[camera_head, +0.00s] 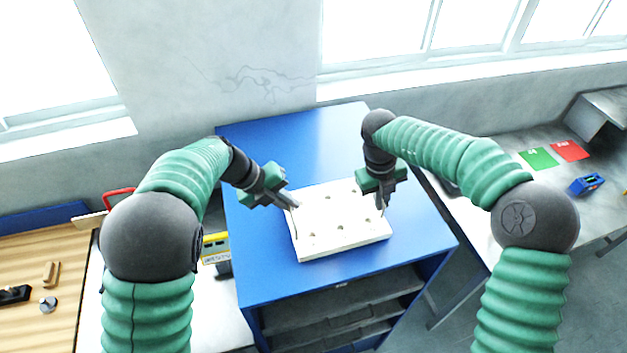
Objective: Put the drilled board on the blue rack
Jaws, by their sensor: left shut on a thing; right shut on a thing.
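The drilled board (338,222) is a white slab with several holes, over the top of the blue rack (298,285). I cannot tell whether it rests on the rack or is held slightly above it. My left gripper (290,205) is shut on the board's left edge. My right gripper (381,204) is shut on the board's right edge. The fingertips are small and partly hidden by the gripper bodies and the board.
A wooden bench (40,275) with small parts stands at the left. A grey table at the right holds a green card (538,158), a red card (569,150) and a blue device (586,184). The rack's top is clear behind the board.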

